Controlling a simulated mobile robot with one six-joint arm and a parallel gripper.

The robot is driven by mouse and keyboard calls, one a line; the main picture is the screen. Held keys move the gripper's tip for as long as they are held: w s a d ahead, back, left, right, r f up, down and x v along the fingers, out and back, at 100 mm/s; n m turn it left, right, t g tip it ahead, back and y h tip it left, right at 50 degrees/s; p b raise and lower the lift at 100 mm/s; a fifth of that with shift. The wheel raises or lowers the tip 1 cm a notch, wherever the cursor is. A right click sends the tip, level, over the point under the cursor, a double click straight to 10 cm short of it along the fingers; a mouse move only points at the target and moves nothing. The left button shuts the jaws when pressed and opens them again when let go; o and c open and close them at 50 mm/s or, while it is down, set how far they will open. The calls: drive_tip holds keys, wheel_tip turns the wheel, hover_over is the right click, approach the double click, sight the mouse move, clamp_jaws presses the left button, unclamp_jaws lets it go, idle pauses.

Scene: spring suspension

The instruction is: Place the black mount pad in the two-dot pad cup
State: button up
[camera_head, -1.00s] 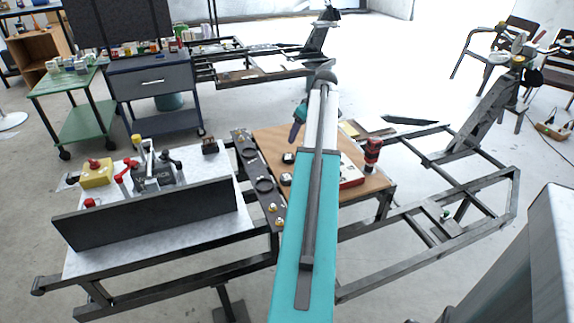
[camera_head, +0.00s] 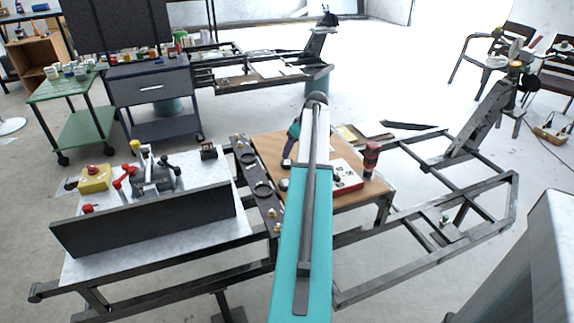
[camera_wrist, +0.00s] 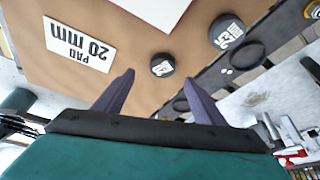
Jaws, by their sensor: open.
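Two round black pads with white markings lie on the brown wooden board. The smaller-looking pad (camera_wrist: 162,65) is just beyond and between my fingertips in the wrist view. The other pad (camera_wrist: 226,31) is to its right; its marking is too small to read surely. My gripper (camera_wrist: 158,82) is open and empty above the board; in the head view it (camera_head: 289,156) is low over the board's left part. A dark plate beside the board holds round cups. One cup (camera_wrist: 246,55) has two white dots beside it; another (camera_wrist: 180,104) is partly hidden by my right finger.
A white card (camera_wrist: 80,43) reading "PAD 20 mm" lies on the wooden board (camera_head: 268,146). A red-and-white box (camera_head: 346,178) and a red-and-black cylinder (camera_head: 371,160) stand at its right. A clamp fixture (camera_head: 155,178) and upright dark plate (camera_head: 145,218) stand left.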

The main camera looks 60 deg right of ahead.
sight(287, 162)
drive_tip(key=shift+x, duration=1.15)
drive_tip(key=shift+f, duration=0.1)
drive_tip(key=shift+a+x, duration=0.15)
drive_tip(key=shift+x, duration=1.1)
drive_tip(key=shift+a+x, duration=0.1)
drive_tip(key=shift+x, duration=1.15)
drive_tip(key=shift+w, duration=0.2)
drive_tip(key=c, duration=1.2)
drive_tip(key=shift+c, duration=0.2)
wheel_tip(287, 162, up, 10)
